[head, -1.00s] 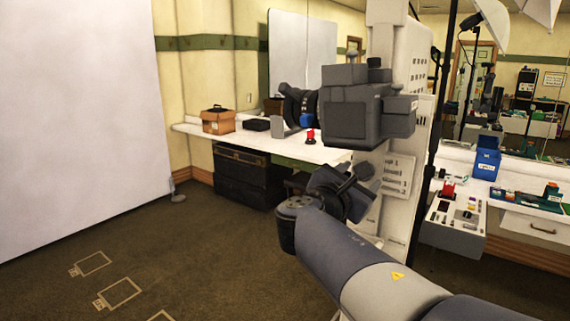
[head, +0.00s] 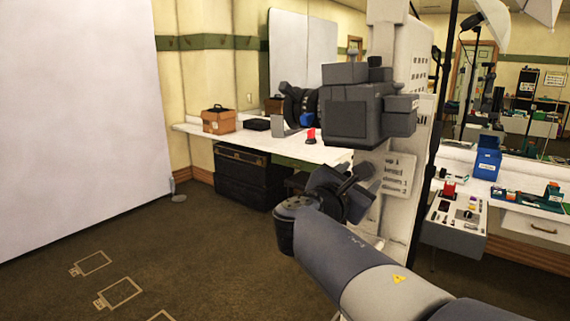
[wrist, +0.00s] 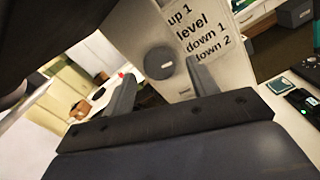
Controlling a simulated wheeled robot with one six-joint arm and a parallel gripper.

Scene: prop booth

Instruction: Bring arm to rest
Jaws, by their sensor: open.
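My gripper (wrist: 158,84) is open and empty in the wrist view, its two fingers spread apart. A round dark dial (wrist: 158,62) on a pale panel (wrist: 222,62) shows beyond and between the fingers, apart from them. The panel carries the words up 1, level, down 1 and down 2. In the head view my gripper (head: 350,188) is at the end of my bent arm, in front of the white stand (head: 398,215) and below a dark boxy camera (head: 352,115). The dial cannot be made out clearly there.
A white counter (head: 255,139) with a brown box (head: 218,121) and a red item (head: 311,136) stands behind. A large white backdrop (head: 80,110) is at left. A side counter with a blue bin (head: 486,163) is at right. The floor at lower left is open.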

